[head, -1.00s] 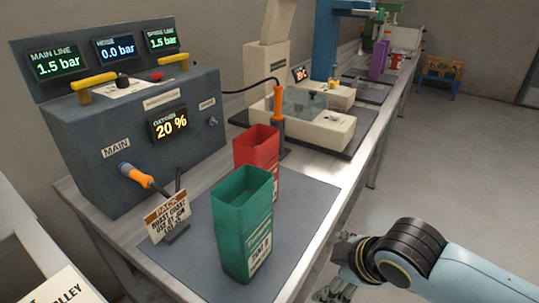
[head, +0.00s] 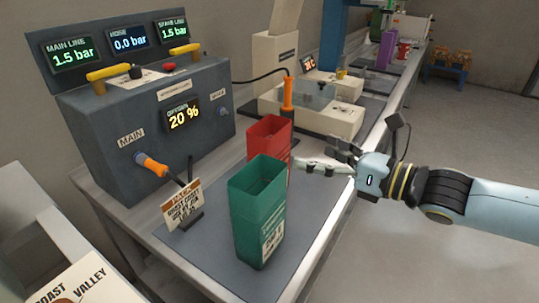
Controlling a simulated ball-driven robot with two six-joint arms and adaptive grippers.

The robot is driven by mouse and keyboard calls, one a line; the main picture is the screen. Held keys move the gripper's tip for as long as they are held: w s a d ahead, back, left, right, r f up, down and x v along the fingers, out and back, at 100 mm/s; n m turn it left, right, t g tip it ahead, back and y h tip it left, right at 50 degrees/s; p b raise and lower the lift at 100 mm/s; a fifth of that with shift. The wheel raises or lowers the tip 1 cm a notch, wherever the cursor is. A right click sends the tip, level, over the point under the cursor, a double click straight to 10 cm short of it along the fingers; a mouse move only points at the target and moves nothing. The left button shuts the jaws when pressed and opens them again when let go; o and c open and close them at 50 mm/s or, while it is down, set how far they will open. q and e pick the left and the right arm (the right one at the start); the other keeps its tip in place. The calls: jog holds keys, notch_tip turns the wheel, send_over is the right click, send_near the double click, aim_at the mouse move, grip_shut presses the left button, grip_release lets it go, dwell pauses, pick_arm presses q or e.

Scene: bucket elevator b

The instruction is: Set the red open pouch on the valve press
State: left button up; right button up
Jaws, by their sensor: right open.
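The red open pouch (head: 268,137) stands upright on the grey mat, behind the green pouch (head: 257,215), which hides its lower part. My right gripper (head: 308,162) is open, just right of the red pouch, its fingers pointing left towards it. From this view I cannot tell whether a finger touches the pouch. Which machine is the valve press is not labelled; a beige machine (head: 285,52) with a tall column stands behind the pouches. My left gripper is out of view.
A grey gas panel (head: 150,120) with gauges and yellow handles stands at the left. An orange-handled tool (head: 288,92) stands behind the red pouch. A small sign (head: 182,206) sits beside the green pouch. The beige sealer (head: 325,118) is farther back. The mat's front (head: 215,262) is bare.

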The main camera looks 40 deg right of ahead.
aim_at(282, 138)
jog(key=n+b, duration=0.1)
jog(key=w+n+y+b, duration=0.1)
jog(key=w+a+n+b, duration=0.1)
jog(key=shift+w+r+n+y, duration=0.25)
jog(key=shift+r+n+y, duration=0.05)
jog(key=shift+r, duration=0.1)
jog(key=shift+r+x, duration=0.25)
jog(key=shift+x, duration=0.95)
jog(key=p+x, duration=0.2)
jog(key=x, duration=0.1)
jog(key=p+x, duration=0.1)
jog(key=shift+w+a+r, duration=0.2)
jog(key=shift+a+r, duration=0.05)
jog(key=shift+w+a+f, duration=0.1)
jog(key=shift+w+a, duration=0.05)
jog(key=shift+w, duration=0.15)
jog(key=shift+f, duration=0.15)
jog(key=c, duration=0.5)
jog(key=shift+c, duration=0.2)
